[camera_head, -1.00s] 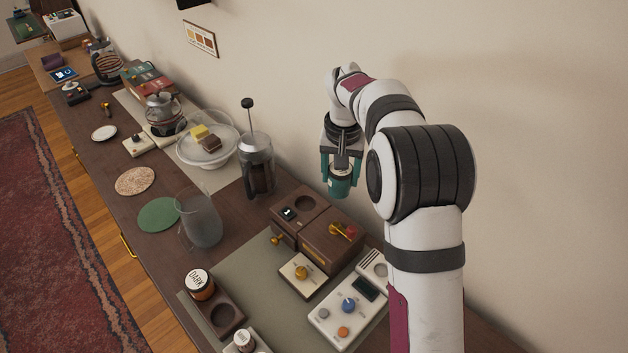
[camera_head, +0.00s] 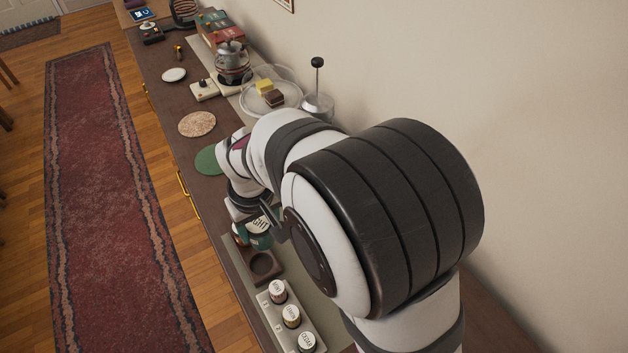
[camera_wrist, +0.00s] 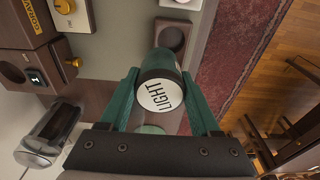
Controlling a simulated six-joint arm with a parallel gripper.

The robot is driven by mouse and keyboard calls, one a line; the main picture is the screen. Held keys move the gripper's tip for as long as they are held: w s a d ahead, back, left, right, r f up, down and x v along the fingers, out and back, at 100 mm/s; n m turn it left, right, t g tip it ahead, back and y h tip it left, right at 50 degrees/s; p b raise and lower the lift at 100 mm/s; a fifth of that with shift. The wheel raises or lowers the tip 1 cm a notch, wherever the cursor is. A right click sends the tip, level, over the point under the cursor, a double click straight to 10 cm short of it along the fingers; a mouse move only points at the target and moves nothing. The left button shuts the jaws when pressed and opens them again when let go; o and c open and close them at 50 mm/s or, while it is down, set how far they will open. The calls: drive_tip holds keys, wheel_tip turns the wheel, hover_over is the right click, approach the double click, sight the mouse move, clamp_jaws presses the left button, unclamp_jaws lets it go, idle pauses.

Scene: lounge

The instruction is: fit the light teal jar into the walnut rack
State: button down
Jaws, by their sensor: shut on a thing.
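The light teal jar (camera_head: 262,240) has a white lid reading LIGHT. My gripper (camera_head: 258,222) is shut on it at the near end of the counter. The wrist view shows the jar (camera_wrist: 160,92) lid-on between the two teal fingers of my gripper (camera_wrist: 160,80). The walnut rack (camera_head: 279,272) is just in front of the jar in the head view, with one round empty recess showing. The rack also shows in the wrist view (camera_wrist: 185,26), beyond the jar. Its other recess is hidden behind the jar and gripper. I cannot tell whether the jar touches the rack.
A pale holder with several small white-lidded jars (camera_head: 291,316) stands in front of the rack. A green mat (camera_head: 208,160), a speckled mat (camera_head: 197,124) and a glass-covered stand (camera_head: 285,100) lie farther back. A walnut box (camera_wrist: 25,25) is at the left in the wrist view.

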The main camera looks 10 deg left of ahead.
sight(256, 244)
drive_tip(key=shift+s+a+f+n, duration=0.15)
drive_tip(key=shift+s+a+n, duration=0.2)
drive_tip(key=shift+s, duration=0.4)
drive_tip(key=shift+s+a+f, duration=0.1)
drive_tip(key=shift+s+f, duration=0.1)
drive_tip(key=shift+f, duration=2.95)
drive_tip(key=shift+f, duration=1.35)
unclamp_jaws()
drive_tip(key=r, duration=0.7)
drive_tip(key=shift+s+d, duration=0.25)
drive_tip(key=shift+d, duration=0.05)
drive_tip(key=shift+r, duration=0.25)
